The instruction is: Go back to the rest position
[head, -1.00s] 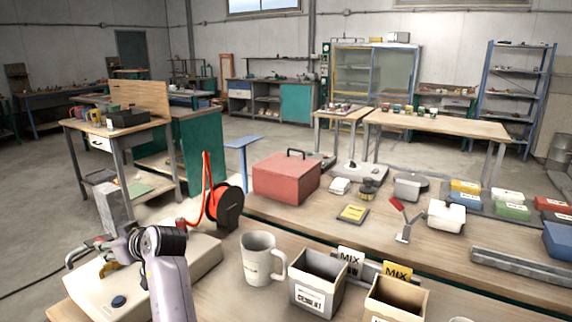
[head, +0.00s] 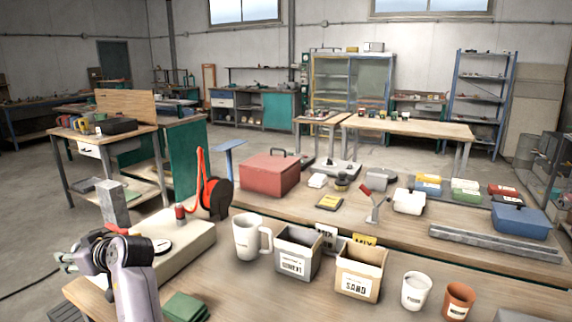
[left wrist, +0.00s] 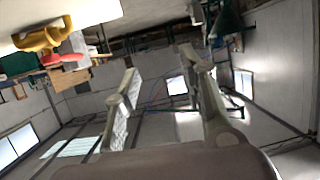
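My left gripper (head: 66,262) is at the lower left of the head view, pointing left, beside the front of the pale machine base. In the left wrist view its two fingers (left wrist: 162,88) stand apart with nothing between them, so it is open and empty. That view is tilted and shows the room's walls and windows behind the fingers. My right gripper is in neither view.
A pale machine base (head: 190,250) with a black reel (head: 217,198) and red hose stands near my left arm. A white mug (head: 250,238), cement box (head: 297,255) and sand box (head: 360,272) stand on the bench. A green block (head: 186,307) lies at the front.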

